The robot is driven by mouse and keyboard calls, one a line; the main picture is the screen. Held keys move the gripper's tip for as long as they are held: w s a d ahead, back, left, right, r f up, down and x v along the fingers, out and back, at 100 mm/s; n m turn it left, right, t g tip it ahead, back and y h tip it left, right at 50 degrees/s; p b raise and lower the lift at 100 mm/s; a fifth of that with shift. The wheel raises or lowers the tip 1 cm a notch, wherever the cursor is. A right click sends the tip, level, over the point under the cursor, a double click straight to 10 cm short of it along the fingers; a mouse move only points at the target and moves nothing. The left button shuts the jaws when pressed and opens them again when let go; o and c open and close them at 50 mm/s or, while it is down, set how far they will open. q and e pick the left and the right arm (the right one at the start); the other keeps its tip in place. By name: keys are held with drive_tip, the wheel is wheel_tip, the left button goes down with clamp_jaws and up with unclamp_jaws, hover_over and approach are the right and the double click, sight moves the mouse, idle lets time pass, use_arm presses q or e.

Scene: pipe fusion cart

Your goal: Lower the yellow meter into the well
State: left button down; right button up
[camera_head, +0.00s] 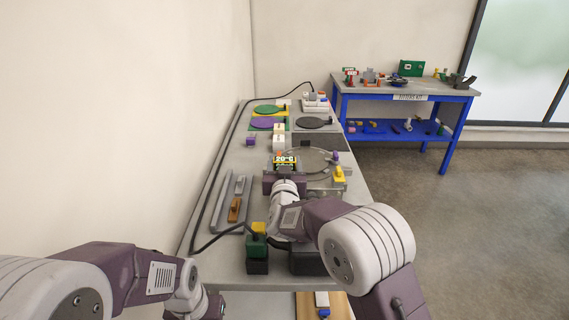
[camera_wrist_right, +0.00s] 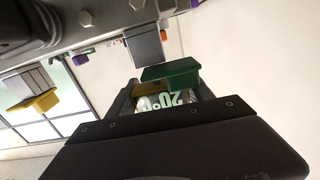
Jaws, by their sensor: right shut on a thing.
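The yellow meter (camera_head: 285,160) shows a small "20°C" display and is held at the tip of my right gripper (camera_head: 284,170), above the middle of the cart top. In the right wrist view the meter (camera_wrist_right: 172,100) sits between the dark fingers of my right gripper (camera_wrist_right: 165,103), its display appearing upside down. My right gripper is shut on it. The gap below the meter is hidden, and I cannot make out the well for certain. My left gripper (camera_head: 208,304) is at the bottom edge, partly cut off; its fingers do not show clearly.
A yellow piece (camera_head: 339,174) stands right of the meter. A blue bench (camera_head: 440,93) stands beyond.

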drive_tip(key=shift+r+p, duration=0.9)
drive_tip(key=shift+p, duration=0.05)
idle(1.1)
drive_tip(key=shift+f+b, duration=0.65)
drive_tip(key=shift+f, duration=0.35)
drive_tip(key=o, duration=1.5)
drive_tip(key=shift+c, duration=0.2)
